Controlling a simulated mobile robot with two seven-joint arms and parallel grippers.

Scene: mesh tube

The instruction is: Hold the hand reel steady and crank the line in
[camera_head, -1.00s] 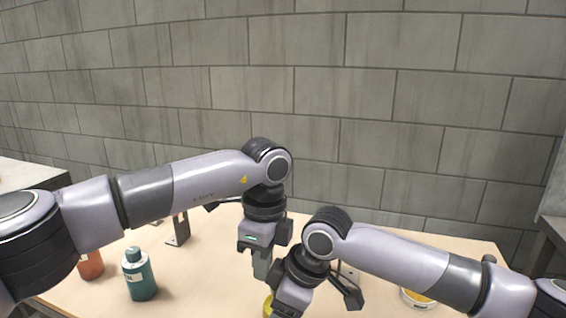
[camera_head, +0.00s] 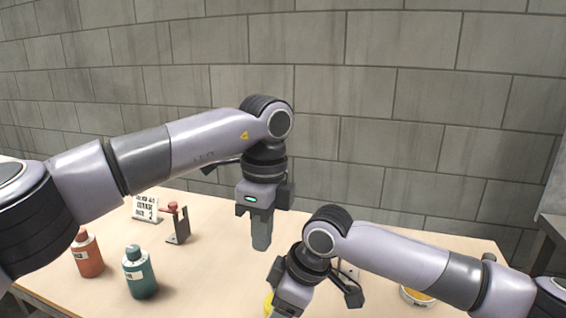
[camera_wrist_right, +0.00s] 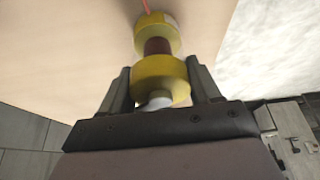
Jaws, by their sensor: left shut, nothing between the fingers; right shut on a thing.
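The hand reel (camera_wrist_right: 160,75) is yellow with a dark red core and a pale end, seen in the right wrist view. My right gripper (camera_wrist_right: 162,88) is shut on it, one finger on each side of the near yellow flange. A red line (camera_wrist_right: 145,6) runs off past its far end. In the head view only a yellow edge of the reel (camera_head: 268,303) shows beside my right gripper, whose fingers are hidden there. My left gripper (camera_head: 261,246) is shut and empty, pointing down above the table, behind and left of the right wrist. No crank handle can be made out.
On the table (camera_head: 205,275) stand a teal bottle (camera_head: 140,275), a red bottle (camera_head: 87,255), a dark bracket with a red knob (camera_head: 179,225) and a white printed sign (camera_head: 146,208). A white tub with yellow contents (camera_head: 417,297) is at right.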

